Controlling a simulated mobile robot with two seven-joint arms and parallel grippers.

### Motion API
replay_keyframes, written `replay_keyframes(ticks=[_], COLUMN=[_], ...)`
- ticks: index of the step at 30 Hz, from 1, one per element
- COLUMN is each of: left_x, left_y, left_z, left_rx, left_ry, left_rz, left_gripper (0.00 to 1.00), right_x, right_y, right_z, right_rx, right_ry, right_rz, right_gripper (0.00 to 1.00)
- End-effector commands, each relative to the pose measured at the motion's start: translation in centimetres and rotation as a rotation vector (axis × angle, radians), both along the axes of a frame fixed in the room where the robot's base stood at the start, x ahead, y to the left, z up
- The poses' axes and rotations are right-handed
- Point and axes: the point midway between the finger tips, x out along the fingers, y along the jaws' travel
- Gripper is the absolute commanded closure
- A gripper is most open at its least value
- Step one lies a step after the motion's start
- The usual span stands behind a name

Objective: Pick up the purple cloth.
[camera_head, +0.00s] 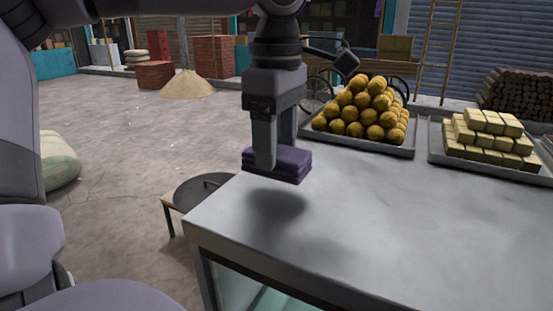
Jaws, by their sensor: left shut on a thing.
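The purple cloth (288,168) is a small folded stack of layers, seen near the left corner of the grey table. My left gripper (275,150) points down and is shut on the cloth, with one finger in front of it and the other behind. A shadow lies on the table below the cloth, with a gap between them, so the cloth is held above the top. My right gripper does not show.
The grey table (400,220) is clear in front. A tray (372,147) of stacked round yellow balls and a tray (485,164) of pale blocks stand at its back. A low stool with a dark pan (195,192) stands left of the table. A sack (58,163) is on the floor.

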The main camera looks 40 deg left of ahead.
Motion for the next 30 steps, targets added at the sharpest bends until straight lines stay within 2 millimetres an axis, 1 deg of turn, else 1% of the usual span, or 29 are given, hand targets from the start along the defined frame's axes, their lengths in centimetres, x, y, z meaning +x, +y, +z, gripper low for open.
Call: replay_keyframes(ticks=[1, 9, 15, 18, 21, 25, 30], left_x=[0.1, 0.0, 0.0, 0.0, 0.0, 0.0, 0.0], left_y=[0.0, -0.1, 0.0, -0.1, 0.0, -0.1, 0.0], left_z=[1.4, 8.4, 12.5, 13.9, 15.0, 15.8, 16.1], left_rx=[0.001, 0.0, 0.001, 0.001, 0.0, 0.0, 0.001], left_ry=[-0.007, -0.004, -0.002, -0.002, 0.0, 0.0, 0.001], left_rz=[0.001, -0.001, 0.0, -0.002, -0.001, -0.002, -0.003], left_gripper=[0.72, 0.72, 0.72, 0.72, 0.72, 0.72, 0.72], right_x=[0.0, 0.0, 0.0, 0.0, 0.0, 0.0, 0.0], right_y=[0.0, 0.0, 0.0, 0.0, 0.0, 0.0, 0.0], right_z=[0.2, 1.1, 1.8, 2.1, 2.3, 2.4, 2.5], right_rx=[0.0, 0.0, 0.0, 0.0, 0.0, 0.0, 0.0], right_ry=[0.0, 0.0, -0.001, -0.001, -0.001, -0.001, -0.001], right_rz=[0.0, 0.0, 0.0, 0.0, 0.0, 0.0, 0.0], right_gripper=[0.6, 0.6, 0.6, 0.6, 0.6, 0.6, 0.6])
